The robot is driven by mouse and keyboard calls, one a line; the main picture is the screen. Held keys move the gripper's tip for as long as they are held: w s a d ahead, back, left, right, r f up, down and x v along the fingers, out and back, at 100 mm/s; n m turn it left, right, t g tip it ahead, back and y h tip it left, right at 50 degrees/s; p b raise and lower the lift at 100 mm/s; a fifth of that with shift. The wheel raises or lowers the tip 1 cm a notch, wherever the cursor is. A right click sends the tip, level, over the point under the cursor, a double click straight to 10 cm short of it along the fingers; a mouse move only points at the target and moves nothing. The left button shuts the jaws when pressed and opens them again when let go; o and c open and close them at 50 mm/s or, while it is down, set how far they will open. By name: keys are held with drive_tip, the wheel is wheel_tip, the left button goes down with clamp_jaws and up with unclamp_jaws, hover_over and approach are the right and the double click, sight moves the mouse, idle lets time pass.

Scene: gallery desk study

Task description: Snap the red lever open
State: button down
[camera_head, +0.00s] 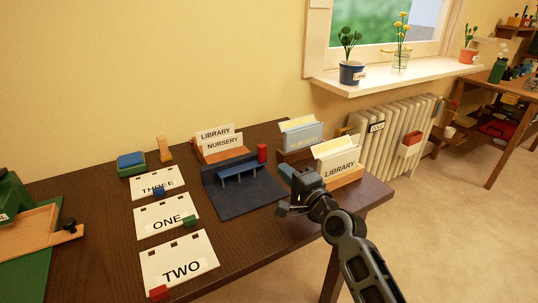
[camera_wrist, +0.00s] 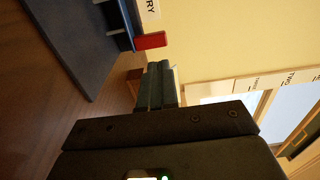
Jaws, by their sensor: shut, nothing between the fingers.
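The red lever (camera_head: 262,152) stands upright at the back right corner of a dark blue device (camera_head: 240,200) on the desk. In the wrist view the lever (camera_wrist: 150,41) shows just beyond my fingertips, with a gap between. The device has a flat plate and a lighter blue bar (camera_head: 238,172) along its back. My gripper (camera_head: 287,172) is above the desk, right of the device and nearer the camera than the lever. In the wrist view its fingers (camera_wrist: 159,66) are together and empty.
Another card holder (camera_head: 222,150) is behind the device. Cards ONE (camera_head: 165,222), TWO (camera_head: 180,265) and THREE (camera_head: 156,183) lie left. The front right desk area is clear.

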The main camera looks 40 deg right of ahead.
sight(264, 149)
drive_tip(key=x, duration=0.9)
